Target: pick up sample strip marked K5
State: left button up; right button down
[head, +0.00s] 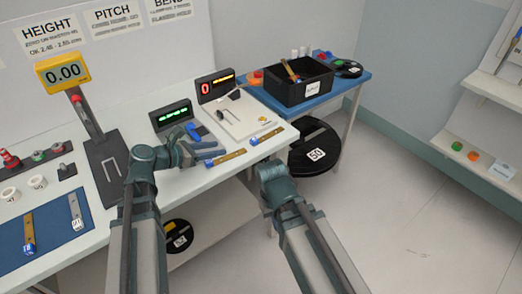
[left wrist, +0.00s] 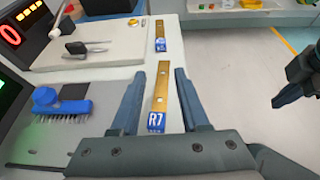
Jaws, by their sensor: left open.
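My left gripper (head: 212,148) is open above the bench. In the left wrist view its fingers (left wrist: 159,76) stand on either side of a brass strip (left wrist: 161,90) with a blue end label reading R7, with gaps on both sides. The same strip shows in the head view (head: 228,158). Another brass strip (head: 267,136) lies farther right; it also shows in the left wrist view (left wrist: 160,35), its blue label too small to read. Two strips (head: 29,232) (head: 76,210) lie on the blue mat. I can read no K5 label. My right gripper (left wrist: 290,95) shows partly at the right edge.
A white board (head: 245,115) with a clamp and a blue brush (left wrist: 62,104) lie beside the strips. A yellow gauge (head: 62,70) stands at left. A black bin (head: 290,88) sits on a blue side table (head: 345,82). The floor at right is clear.

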pick_arm(q)
jog(key=b, duration=0.3)
send_near(251, 142)
jog(key=shift+x, duration=1.2)
jog(key=shift+w+d+f, duration=0.15)
jog(key=shift+d+f, duration=0.05)
jog(key=shift+d, duration=0.15)
jog(key=b+x, duration=0.1)
jog(key=x, duration=0.4)
jog(key=shift+w+d+r+b, duration=0.1)
jog(key=shift+w+d+b, duration=0.1)
jog(key=shift+b, duration=0.15)
jog(key=shift+s, duration=0.1)
grip_shut()
